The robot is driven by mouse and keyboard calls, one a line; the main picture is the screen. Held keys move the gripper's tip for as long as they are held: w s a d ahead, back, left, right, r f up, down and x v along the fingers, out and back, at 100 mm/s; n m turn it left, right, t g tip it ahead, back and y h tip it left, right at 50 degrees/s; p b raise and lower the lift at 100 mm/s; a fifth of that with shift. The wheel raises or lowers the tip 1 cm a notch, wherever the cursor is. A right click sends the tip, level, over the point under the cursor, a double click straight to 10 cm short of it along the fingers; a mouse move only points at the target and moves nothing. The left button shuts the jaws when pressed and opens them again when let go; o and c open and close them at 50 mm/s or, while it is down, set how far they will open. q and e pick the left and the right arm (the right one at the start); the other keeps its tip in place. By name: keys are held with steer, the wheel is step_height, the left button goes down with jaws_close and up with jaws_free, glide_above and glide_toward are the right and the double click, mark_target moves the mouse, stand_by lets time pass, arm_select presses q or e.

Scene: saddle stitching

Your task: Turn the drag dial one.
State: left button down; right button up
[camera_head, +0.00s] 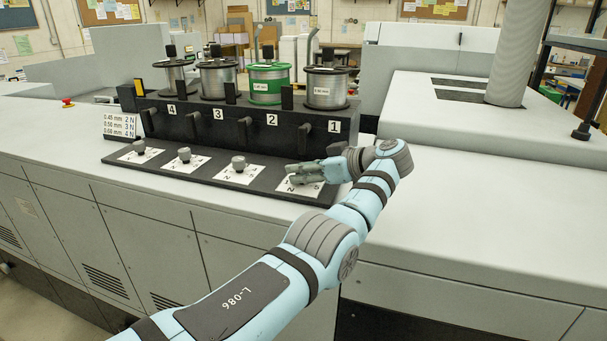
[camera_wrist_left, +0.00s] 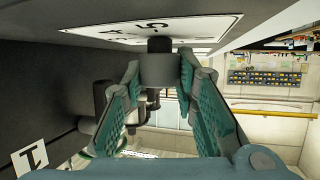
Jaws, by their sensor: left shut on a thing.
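Drag dial one is a grey knob (camera_wrist_left: 159,68) on a white scale card (camera_wrist_left: 150,29), which also shows in the head view (camera_head: 313,190) in front of the station marked 1. My left gripper (camera_head: 300,173) reaches over this card from the right and hides the dial in the head view. In the left wrist view the two fingertips of my left gripper (camera_wrist_left: 160,75) are shut on the sides of the knob. The knob's exact setting cannot be read. My right gripper is not in view.
Three similar dials, dial two (camera_head: 238,163), dial three (camera_head: 184,154) and dial four (camera_head: 139,146), stand along the black base plate to the left. Behind them are several wire spools, one green (camera_head: 268,84). A small chart (camera_head: 119,125) lists millimetres and newtons. The white top at right is clear.

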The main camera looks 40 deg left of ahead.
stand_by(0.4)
arm_select(q)
steer(key=c, duration=1.3)
jaws_free()
